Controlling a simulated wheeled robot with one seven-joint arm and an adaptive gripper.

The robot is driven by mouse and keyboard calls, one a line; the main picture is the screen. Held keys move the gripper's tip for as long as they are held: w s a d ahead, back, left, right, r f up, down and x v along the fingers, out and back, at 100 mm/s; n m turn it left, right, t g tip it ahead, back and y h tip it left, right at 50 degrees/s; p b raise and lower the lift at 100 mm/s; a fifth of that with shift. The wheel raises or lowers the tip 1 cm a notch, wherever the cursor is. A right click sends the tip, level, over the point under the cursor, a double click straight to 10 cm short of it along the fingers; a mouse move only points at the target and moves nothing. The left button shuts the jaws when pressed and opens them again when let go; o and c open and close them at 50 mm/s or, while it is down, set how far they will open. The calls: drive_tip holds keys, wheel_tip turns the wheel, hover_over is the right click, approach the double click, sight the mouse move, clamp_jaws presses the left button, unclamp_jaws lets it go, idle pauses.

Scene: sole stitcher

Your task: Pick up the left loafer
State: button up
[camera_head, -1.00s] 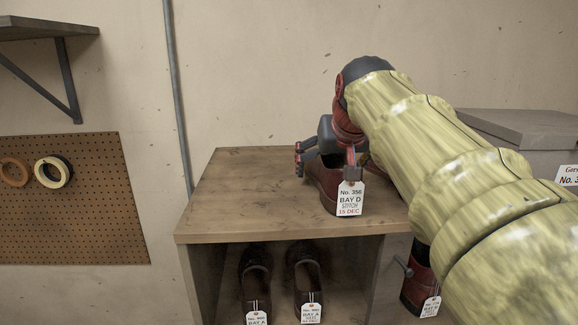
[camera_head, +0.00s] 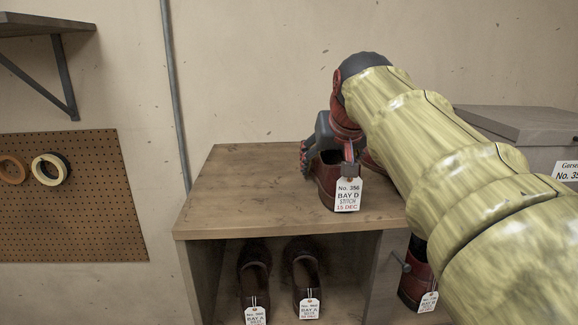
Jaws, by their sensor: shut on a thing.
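The left loafer (camera_head: 326,184) is dark red with a dark opening. It stands on the wooden cabinet top, heel toward me, with a white tag (camera_head: 347,194) reading No. 356, BAY D, STITCH, 15 DEC at its heel. My gripper (camera_head: 325,160) is over the loafer and shut on it, with a dark finger at its left side. I cannot tell whether the sole touches the wood. Part of another red shoe (camera_head: 370,162) shows just to the right, mostly hidden by my arm.
The cabinet top (camera_head: 240,190) is clear on the left. Two dark shoes with tags, one here (camera_head: 254,272), stand in the open shelf below. A red shoe (camera_head: 414,285) hangs at the cabinet's right side. A grey box (camera_head: 520,125) stands at the back right. A pegboard (camera_head: 90,220) is on the wall.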

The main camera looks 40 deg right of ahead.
drive_tip(key=c, duration=0.5)
drive_tip(key=shift+r, duration=0.1)
